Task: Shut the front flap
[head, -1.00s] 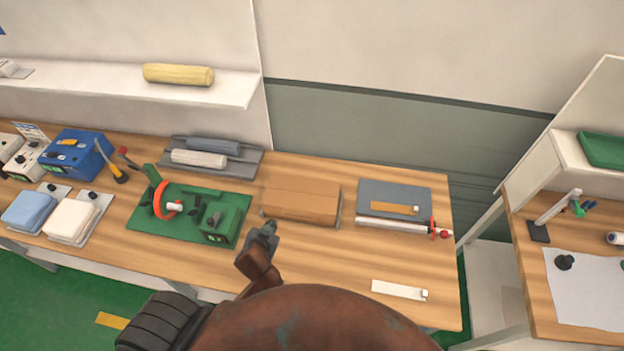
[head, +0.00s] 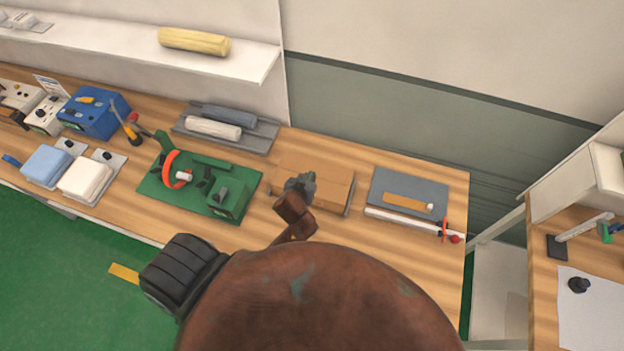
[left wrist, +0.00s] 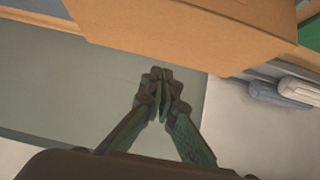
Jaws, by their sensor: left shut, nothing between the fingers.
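The brown cardboard box (head: 331,178) sits on the wooden workbench, right of the green fixture. In the left wrist view the box (left wrist: 200,28) fills the top as a broad brown panel. My left gripper (head: 301,183) is at the box's front side in the head view and covers part of it. In the left wrist view the fingers (left wrist: 160,76) are shut together and empty, with the tips just below the panel's edge; I cannot tell whether they touch it. The front flap cannot be told apart from the box. My right gripper is not in view.
The green fixture (head: 233,200) with a red ring stands left of the box. A grey plate (head: 405,182) and a white rod (head: 400,219) lie to its right. A grey tray with rolls (head: 255,143) is behind left. Bare bench (head: 390,250) lies in front on the right.

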